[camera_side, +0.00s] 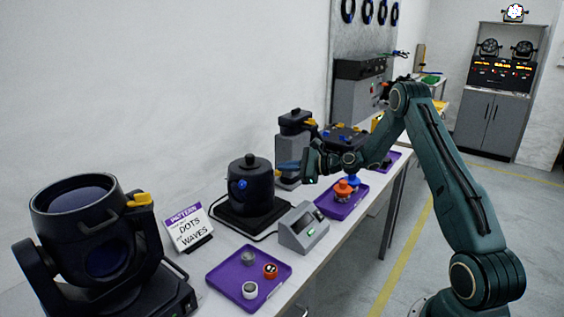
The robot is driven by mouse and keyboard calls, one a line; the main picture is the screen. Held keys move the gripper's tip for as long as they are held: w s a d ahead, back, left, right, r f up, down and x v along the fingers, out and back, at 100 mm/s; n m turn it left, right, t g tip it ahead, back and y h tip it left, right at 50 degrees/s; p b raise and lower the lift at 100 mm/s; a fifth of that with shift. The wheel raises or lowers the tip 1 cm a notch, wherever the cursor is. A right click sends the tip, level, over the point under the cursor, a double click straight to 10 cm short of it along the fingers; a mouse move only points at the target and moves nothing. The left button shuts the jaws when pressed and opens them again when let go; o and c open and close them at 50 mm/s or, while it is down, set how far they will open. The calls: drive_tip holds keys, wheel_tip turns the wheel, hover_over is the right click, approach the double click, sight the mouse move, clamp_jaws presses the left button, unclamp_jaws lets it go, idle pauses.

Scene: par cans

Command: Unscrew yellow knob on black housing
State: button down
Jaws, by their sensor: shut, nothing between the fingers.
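A large black housing (95,222) stands at the front left, tilted on its yoke, with a yellow knob (140,200) on its right side. A second black fixture (296,117) farther back, on a grey stand, also carries a yellow part (311,122). I cannot tell which one the task names.
A front purple tray (222,279) holds small round parts. Another purple tray (325,205) holds orange and blue pieces. A grey meter box (304,230) stands between them. A sign (187,228) reads PATTERN, DOTS, WAVES. A dark cable lies near the pot-like housing's base.

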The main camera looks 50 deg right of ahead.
drive_tip(key=shift+s+a+f, duration=0.35)
drive_tip(key=shift+a+f, duration=0.25)
drive_tip(key=shift+a, duration=0.05)
idle(0.4)
drive_tip(key=shift+r, duration=0.15)
drive_tip(key=shift+s+a+r, duration=0.1)
drive_tip(key=shift+a+r, duration=0.15)
drive_tip(key=shift+r, duration=0.05)
drive_tip(key=s+d, duration=0.1)
drive_tip(key=s, duration=0.2)
drive_tip(key=s+d, duration=0.1)
drive_tip(key=s, duration=0.1)
drive_tip(key=shift+s+d, duration=0.2)
drive_tip(key=shift+d, duration=0.1)
idle(0.4)
drive_tip(key=shift+a+r, duration=0.1)
